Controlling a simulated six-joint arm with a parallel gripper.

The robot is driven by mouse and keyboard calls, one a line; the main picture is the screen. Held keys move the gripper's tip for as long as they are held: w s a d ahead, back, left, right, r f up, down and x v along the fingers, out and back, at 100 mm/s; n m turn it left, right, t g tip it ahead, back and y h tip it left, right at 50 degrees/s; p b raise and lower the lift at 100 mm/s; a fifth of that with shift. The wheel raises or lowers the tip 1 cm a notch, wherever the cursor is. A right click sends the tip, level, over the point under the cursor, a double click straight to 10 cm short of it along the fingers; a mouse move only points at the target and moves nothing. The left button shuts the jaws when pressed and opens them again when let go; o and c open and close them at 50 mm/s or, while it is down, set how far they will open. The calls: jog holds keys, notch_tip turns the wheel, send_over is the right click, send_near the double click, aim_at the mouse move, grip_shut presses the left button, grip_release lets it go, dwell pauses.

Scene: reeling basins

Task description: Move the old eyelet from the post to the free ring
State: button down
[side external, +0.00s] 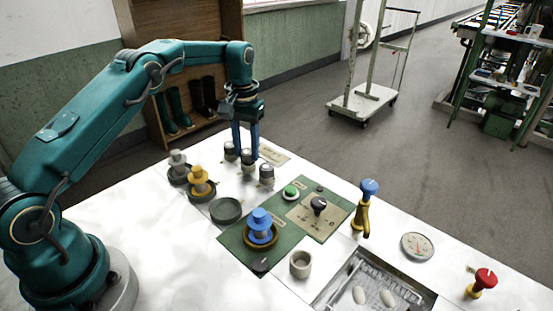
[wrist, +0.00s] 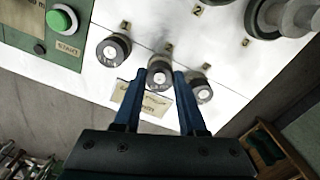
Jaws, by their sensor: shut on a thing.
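My gripper (side external: 246,155) is shut on the middle one of three grey-and-black knobs (wrist: 160,74), its fingers on either side of it. In the side view, a blue spool-like piece (side external: 260,222) stands in a brown ring on the green panel. A yellow piece (side external: 200,181) and a grey piece (side external: 178,160) stand in dark rings at the left. Another dark ring (side external: 226,210) between the yellow and blue pieces is empty. I cannot tell by sight which piece is the old eyelet.
A green button (side external: 291,191) and dark knob (side external: 319,205) sit on the green panel. A blue-topped yellow tool (side external: 366,207), a pale cup (side external: 301,264), a dial (side external: 417,246), a red-topped piece (side external: 483,281) and a basin (side external: 375,285) occupy the right.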

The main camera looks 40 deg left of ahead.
jog(key=shift+f, duration=0.45)
dwell(0.9)
grip_release()
dwell(0.3)
jog(key=shift+w+r, duration=0.1)
jog(key=shift+r, duration=3.4)
